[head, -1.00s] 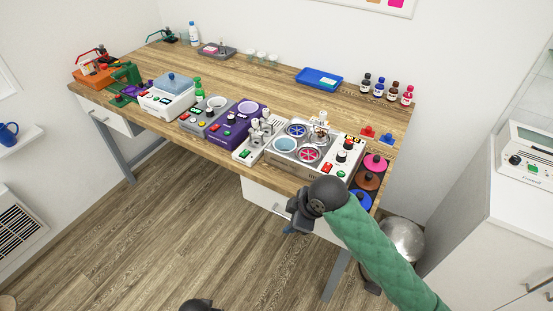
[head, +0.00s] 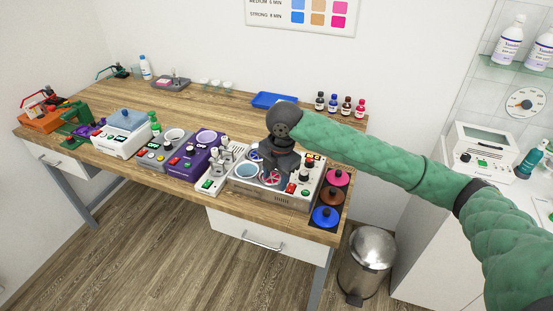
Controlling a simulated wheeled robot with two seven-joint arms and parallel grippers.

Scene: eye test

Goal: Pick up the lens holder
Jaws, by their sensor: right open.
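My right gripper (head: 275,174) is open and points down over the grey tinting unit (head: 262,194) at the right end of the wooden bench. The unit has round wells, among them a light blue one (head: 246,171) and a red-pink one (head: 271,179). The small metal holder seen earlier at the back of this unit, which looks like the lens holder, is hidden behind my gripper and wrist. I cannot tell whether the gripper touches it. My left gripper is out of view.
Left of the unit stand a white device with metal posts (head: 217,175) and a purple heater (head: 195,163). Pink (head: 336,177), brown and blue round lids line the right edge. A blue tray (head: 273,100) and several small bottles (head: 346,106) are behind. A bin (head: 367,258) stands below.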

